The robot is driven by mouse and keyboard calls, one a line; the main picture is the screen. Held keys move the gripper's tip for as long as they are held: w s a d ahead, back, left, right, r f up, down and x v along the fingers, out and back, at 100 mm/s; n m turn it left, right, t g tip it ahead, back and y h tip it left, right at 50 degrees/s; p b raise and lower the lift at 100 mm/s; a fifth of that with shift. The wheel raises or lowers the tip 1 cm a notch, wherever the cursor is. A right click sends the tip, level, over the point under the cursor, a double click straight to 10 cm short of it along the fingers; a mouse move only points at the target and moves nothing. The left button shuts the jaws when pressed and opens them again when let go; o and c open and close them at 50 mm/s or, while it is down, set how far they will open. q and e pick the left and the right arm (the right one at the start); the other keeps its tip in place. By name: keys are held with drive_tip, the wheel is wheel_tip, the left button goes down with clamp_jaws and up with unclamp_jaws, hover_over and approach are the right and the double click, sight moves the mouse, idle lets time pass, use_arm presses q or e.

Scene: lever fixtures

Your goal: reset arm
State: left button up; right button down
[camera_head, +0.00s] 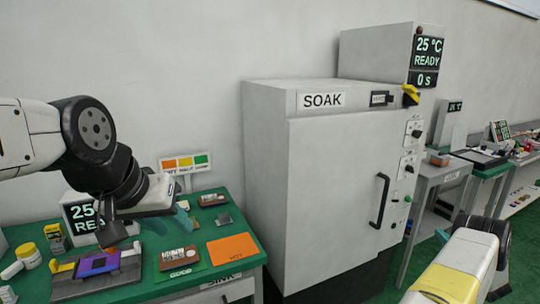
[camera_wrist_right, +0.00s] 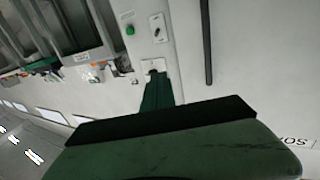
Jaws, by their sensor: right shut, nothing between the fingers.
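My left gripper (camera_head: 170,222) hangs over the green bench at the left in the head view, its teal fingertips apart with nothing seen between them. My left arm comes in from the left edge and hides part of the bench. My right gripper (camera_wrist_right: 158,80) shows as green fingers in the right wrist view, shut and empty, in front of a pale cabinet front. In the head view only a white and yellow link of my right arm shows at the bottom right. The grey SOAK cabinet (camera_head: 325,180) stands in the middle, its door closed, with a dark handle (camera_head: 379,201).
A display (camera_head: 428,52) reads 25 °C READY, 0 s. More benches (camera_head: 445,174) stand at the right, with green floor beside them.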

drive_tip(key=w+a+r+m+g+h, duration=0.15)
drive_tip(key=w+r, duration=0.25)
drive_tip(key=r, duration=0.6)
drive_tip(key=w+a+r+m+h, duration=0.1)
drive_tip(key=w+a+r+h, duration=0.3)
drive_tip(key=r, duration=0.7)
drive_tip(key=a+r+m+g, duration=0.2)
drive_tip(key=a+r+g, duration=0.1)
drive_tip(key=a+r, duration=0.95)
drive_tip(key=s+a+r+n+g+y, duration=0.1)
drive_tip(key=s+a+r+g+y, duration=0.15)
drive_tip(key=s+a, duration=0.75)
drive_tip(key=s+a+r+n+g+y, duration=0.1)
drive_tip(key=s+a+r+y, duration=0.15)
drive_tip(key=s+a, duration=0.75)
drive_tip(key=s+a+f+n+g+y, duration=0.2)
drive_tip(key=s+a, duration=0.7)
drive_tip(key=s+a+f+n+g+y, duration=0.1)
drive_tip(key=s+a+f, duration=0.2)
drive_tip(key=s+a, duration=0.6)
drive_tip(key=shift+a+f+n+g+y, duration=0.35)
drive_tip(key=shift+a+g, duration=0.05)
drive_tip(key=shift+a, duration=0.35)
